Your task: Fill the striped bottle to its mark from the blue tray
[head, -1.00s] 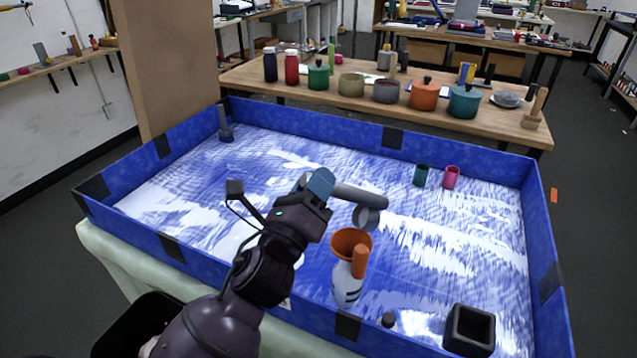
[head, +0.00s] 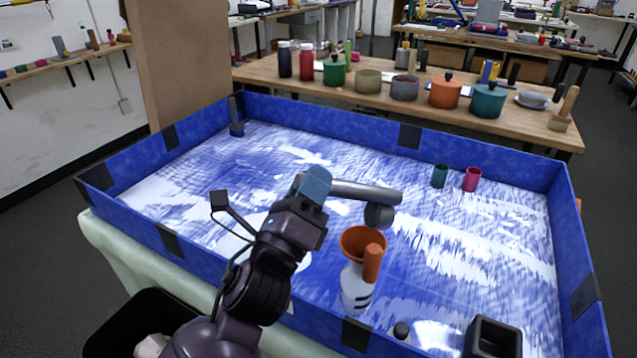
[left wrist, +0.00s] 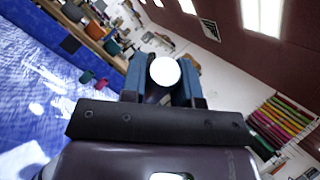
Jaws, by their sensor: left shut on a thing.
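The striped bottle (head: 356,290), white with dark stripes, stands upright in the blue tray (head: 480,150) near its front side. An orange funnel (head: 358,243) with an orange handle (head: 372,263) sits in its neck. My left gripper (head: 317,185) is shut on a grey long-handled dipper (head: 365,192), up and left of the funnel. The dipper's cup (head: 379,216) appears just above and right of the funnel; its contents cannot be seen. In the left wrist view the dipper's round pale end (left wrist: 164,71) shows between the fingers. The bottle's mark cannot be made out. My right gripper is out of view.
A bench (head: 400,98) with pots is behind. The tray's middle is largely free.

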